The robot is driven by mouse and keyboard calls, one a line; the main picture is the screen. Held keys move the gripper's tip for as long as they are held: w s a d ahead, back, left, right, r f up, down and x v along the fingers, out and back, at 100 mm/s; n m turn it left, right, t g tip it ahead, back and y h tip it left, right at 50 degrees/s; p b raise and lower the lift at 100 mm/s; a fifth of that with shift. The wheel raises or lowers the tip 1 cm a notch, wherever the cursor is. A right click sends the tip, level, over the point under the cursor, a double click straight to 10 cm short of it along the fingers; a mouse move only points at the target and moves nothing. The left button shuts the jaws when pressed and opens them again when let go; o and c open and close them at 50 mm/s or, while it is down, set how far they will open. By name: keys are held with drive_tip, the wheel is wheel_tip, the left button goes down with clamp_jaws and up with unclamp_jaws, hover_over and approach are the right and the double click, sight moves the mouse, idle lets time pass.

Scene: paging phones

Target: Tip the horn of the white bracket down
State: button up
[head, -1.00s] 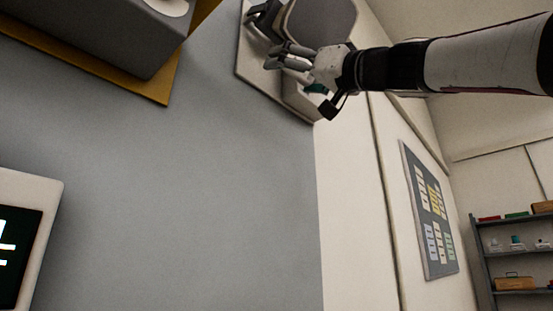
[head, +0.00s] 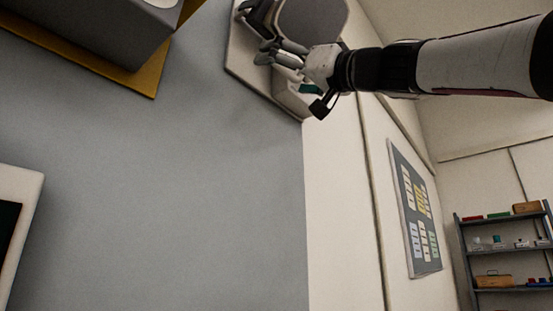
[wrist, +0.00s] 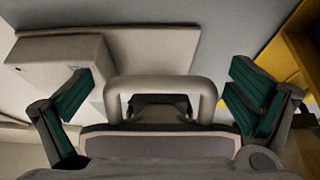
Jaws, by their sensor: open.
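The white bracket's pale back plate (head: 241,61) is on the grey wall panel at the top of the head view. Its grey horn (head: 312,20) has a broad rounded face, partly cut off by the top edge. My gripper (head: 268,51) is in front of the plate, just below the horn, and overlaps it in the picture. In the wrist view my gripper (wrist: 160,88) is open, teal pads wide apart. A pale U-shaped bar (wrist: 154,84) lies between the fingers, apart from both pads. The horn's dark grey edge (wrist: 160,142) shows below the bar.
A grey box (head: 95,30) on a yellow plate (head: 148,80) is at upper left. A white-framed screen (head: 28,185) is cut off at lower left. A pale box (wrist: 60,62) is beside the left finger. Shelves (head: 505,240) stand far right. The middle wall is bare.

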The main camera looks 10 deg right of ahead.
drive_tip(key=v, duration=1.1)
drive_tip(key=shift+f, duration=0.2)
